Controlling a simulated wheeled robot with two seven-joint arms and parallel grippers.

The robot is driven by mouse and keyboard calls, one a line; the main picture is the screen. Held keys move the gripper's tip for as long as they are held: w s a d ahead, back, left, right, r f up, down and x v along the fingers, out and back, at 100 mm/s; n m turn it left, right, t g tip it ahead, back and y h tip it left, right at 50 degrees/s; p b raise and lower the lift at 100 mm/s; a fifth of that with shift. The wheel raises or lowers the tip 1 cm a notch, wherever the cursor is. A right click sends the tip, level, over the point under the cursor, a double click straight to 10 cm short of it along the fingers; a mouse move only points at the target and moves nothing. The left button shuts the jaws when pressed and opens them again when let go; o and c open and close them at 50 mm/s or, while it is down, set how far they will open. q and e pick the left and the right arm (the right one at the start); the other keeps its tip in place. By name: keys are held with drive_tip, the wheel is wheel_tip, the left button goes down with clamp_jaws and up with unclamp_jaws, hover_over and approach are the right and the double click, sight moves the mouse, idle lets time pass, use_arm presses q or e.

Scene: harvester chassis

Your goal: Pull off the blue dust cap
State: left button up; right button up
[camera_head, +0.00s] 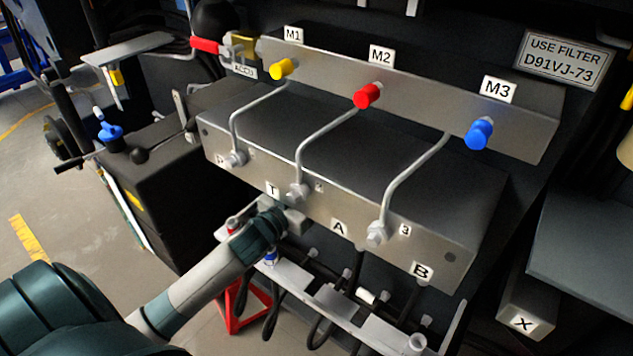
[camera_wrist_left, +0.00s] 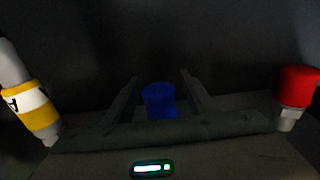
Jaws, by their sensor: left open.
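In the left wrist view a blue cap (camera_wrist_left: 160,100) stands between the two finger pads of my left gripper (camera_wrist_left: 158,90), which is open with a gap on each side of it. In the head view my left gripper (camera_head: 288,215) reaches below the front edge of the grey valve block; its fingers are mostly hidden. A small blue piece (camera_head: 270,257) shows just below it, possibly the same cap. Another blue cap (camera_head: 478,134) sits on the rail under label M3. My right gripper is not in view.
A red cap (camera_wrist_left: 298,88) and a yellow-and-white banded fitting (camera_wrist_left: 35,105) flank the blue cap. Above my arm are the valve block (camera_head: 330,215), its bent pipes, and yellow (camera_head: 284,69) and red (camera_head: 367,96) caps. Dark hoses hang near a metal bracket (camera_head: 330,300).

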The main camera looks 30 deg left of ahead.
use_arm(q)
drive_tip(key=shift+c, duration=0.4)
drive_tip(key=c, duration=1)
drive_tip(key=o, duration=0.4)
clamp_jaws()
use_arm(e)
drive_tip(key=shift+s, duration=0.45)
use_arm(q)
drive_tip(key=shift+f, duration=0.15)
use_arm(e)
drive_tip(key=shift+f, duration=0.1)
use_arm(q)
drive_tip(key=shift+f, duration=0.1)
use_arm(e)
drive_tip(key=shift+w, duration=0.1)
